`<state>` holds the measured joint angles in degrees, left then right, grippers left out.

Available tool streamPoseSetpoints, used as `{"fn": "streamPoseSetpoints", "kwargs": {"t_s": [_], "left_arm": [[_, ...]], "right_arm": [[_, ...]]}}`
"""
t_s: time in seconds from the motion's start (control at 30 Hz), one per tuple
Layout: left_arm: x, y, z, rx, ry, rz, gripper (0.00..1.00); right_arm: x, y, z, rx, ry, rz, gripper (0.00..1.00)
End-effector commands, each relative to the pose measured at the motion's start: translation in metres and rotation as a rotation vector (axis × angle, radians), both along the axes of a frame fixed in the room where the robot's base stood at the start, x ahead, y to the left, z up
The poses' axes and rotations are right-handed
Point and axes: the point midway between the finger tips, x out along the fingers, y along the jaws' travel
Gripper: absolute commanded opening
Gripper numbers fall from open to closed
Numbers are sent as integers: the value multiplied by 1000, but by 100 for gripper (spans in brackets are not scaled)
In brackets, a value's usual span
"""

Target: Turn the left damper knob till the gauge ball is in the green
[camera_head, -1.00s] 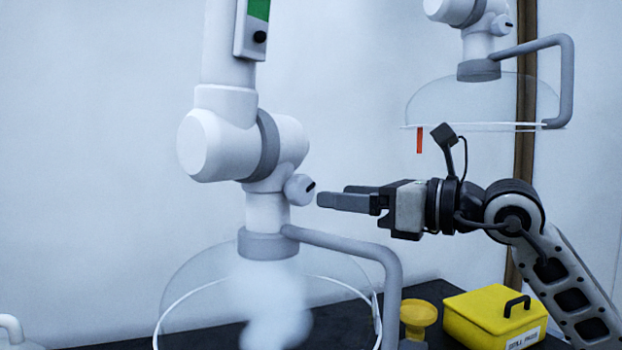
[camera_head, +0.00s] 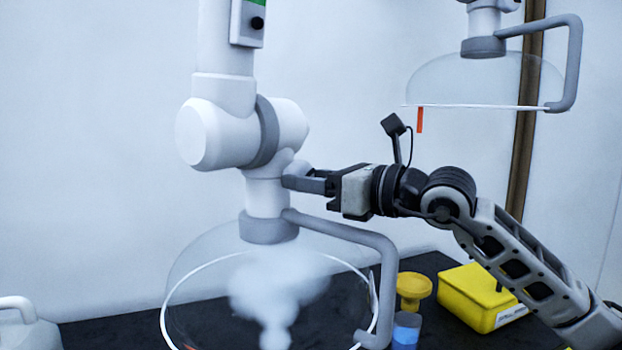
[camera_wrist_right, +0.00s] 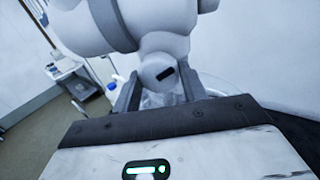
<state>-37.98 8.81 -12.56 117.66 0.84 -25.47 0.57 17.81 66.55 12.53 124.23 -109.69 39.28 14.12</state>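The left damper knob (camera_wrist_right: 160,73) is a white round knob with a dark slot mark, on the joint above the left hood (camera_head: 250,258). In the right wrist view it sits between the two fingers of my right gripper (camera_wrist_right: 160,92). My left gripper is out of view.
A grey bent handle (camera_head: 350,233) runs right of the left hood, below my gripper. White vapour (camera_head: 275,290) hangs under that hood. A second hood (camera_head: 487,82) hangs at upper right. A yellow box (camera_head: 480,300) and yellow funnel (camera_head: 412,287) stand on the dark bench (camera_head: 130,332).

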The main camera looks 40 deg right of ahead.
Motion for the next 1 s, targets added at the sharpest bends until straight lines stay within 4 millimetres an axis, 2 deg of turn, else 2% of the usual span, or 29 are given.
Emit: {"fn": "streamPoseSetpoints", "kwargs": {"t_s": [0.2,0.3,0.53,0.87,0.9,0.93,1.0], "left_arm": [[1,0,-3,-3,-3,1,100],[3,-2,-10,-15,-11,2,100],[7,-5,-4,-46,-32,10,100],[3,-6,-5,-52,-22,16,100],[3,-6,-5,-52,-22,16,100],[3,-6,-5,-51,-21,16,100],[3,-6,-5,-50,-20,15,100]], "right_arm": [[0,0,-1,-27,-9,1,20],[-1,0,-3,-135,-43,-1,20],[0,-1,0,-378,-113,-2,20],[0,0,0,-403,-120,0,20],[0,0,0,-403,-120,0,54],[0,0,0,-402,-119,0,62],[0,-1,1,-402,-119,-1,63]]}}
